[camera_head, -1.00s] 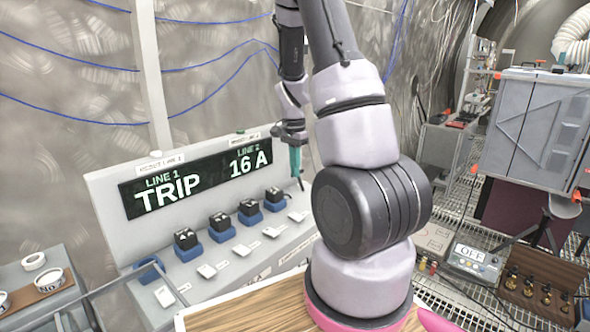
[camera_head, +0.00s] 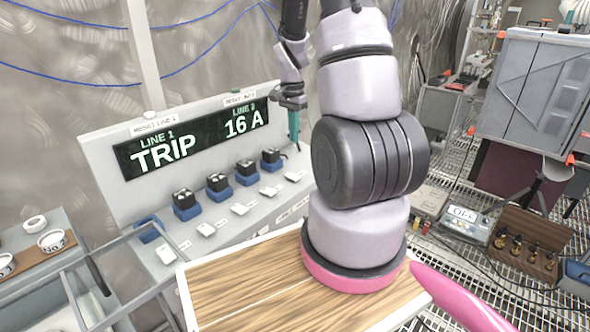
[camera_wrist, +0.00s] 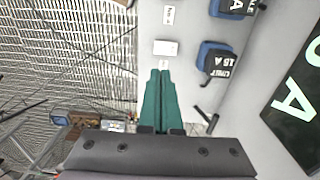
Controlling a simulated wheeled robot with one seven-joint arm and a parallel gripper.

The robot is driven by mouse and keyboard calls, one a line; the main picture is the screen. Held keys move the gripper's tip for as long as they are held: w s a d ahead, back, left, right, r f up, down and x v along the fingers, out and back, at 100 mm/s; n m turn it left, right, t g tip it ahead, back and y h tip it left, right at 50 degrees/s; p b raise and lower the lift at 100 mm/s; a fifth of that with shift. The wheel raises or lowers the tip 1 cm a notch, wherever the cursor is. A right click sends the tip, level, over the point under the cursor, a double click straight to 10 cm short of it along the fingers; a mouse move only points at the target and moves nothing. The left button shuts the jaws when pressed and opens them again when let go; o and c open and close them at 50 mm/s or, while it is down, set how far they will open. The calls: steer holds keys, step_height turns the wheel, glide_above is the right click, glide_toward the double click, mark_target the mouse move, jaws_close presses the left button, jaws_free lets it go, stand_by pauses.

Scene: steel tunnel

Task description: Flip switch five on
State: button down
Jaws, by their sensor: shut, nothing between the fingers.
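A row of white switches runs along the sloped grey panel; the far right one (camera_head: 295,176) is the nearest to my gripper. My gripper (camera_head: 297,147), with teal fingers, is shut and empty, just above and behind that switch in the head view. In the wrist view the closed fingertips (camera_wrist: 160,72) point at a white switch (camera_wrist: 166,47), with a small gap in the picture; I cannot tell whether they touch. A blue holder with a black unit (camera_wrist: 217,58) marked 15 A sits beside it.
The display (camera_head: 190,148) reads LINE 1 TRIP and LINE 2 16 A. Black units stand in blue holders behind the switches; the left holder (camera_head: 150,229) is empty. A box reading OFF (camera_head: 465,222) and a wooden rack (camera_head: 528,245) stand at right.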

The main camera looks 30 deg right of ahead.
mark_target(295, 177)
steer(key=f, duration=1.2)
steer(key=shift+s+d+f, duration=0.1)
steer(key=shift+s+f, duration=0.1)
steer(key=shift+f, duration=0.1)
steer(key=shift+s+f, duration=0.15)
steer(key=shift+f, duration=0.1)
steer(key=shift+w+a+r, duration=0.15)
steer(key=shift+w+a, duration=0.15)
steer(key=shift+w, duration=0.5)
steer(key=shift+r, duration=0.1)
